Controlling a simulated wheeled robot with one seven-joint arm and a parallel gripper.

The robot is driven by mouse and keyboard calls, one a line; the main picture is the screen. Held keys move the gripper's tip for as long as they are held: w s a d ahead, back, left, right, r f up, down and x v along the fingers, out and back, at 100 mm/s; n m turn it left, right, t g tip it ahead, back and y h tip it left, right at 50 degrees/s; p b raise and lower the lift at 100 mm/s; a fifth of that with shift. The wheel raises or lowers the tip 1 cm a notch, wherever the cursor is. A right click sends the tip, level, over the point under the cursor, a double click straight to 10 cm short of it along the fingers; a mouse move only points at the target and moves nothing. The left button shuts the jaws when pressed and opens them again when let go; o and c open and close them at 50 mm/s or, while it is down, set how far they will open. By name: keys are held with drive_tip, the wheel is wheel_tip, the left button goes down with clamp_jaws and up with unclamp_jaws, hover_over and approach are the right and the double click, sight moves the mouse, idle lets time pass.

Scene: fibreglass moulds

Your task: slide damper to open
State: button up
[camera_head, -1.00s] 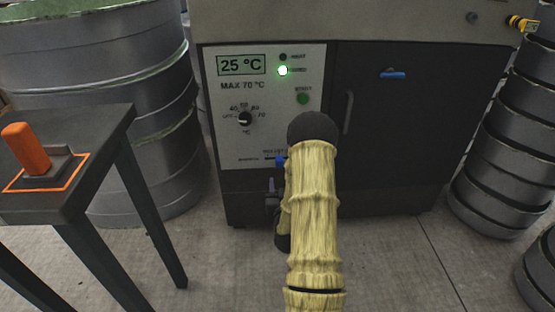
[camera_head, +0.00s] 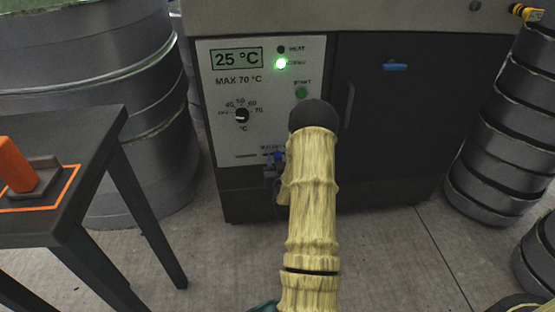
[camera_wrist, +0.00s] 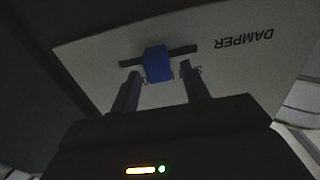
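The damper slider is a blue knob (camera_wrist: 158,64) on a dark slot in the pale panel, beside the upside-down word DAMPER. It sits near the middle of the visible slot. My gripper (camera_wrist: 160,73) is open, with one finger on each side of the knob and a visible gap on both sides. In the head view my yellow-sleeved arm hides most of the gripper and the panel's lower right corner.
The panel (camera_head: 225,130) shows 25 °C, a lit green lamp and a dial. A dark door (camera_head: 410,130) is to its right. A table (camera_head: 85,165) with an orange-handled tool (camera_head: 18,168) stands at left. Stacked grey moulds (camera_head: 490,165) stand at right.

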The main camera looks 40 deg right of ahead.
clamp_jaws()
drive_tip(key=shift+s+d, duration=0.65)
drive_tip(key=shift+d, duration=0.35)
drive_tip(key=shift+s+d, duration=0.6)
drive_tip(key=shift+d, duration=0.4)
drive_tip(key=shift+o, duration=0.7)
unclamp_jaws()
drive_tip(key=shift+a, duration=0.1)
drive_tip(key=p+v, duration=0.4)
drive_tip(key=v, duration=1.3)
drive_tip(key=shift+s, duration=0.2)
drive_tip(key=shift+w, duration=0.1)
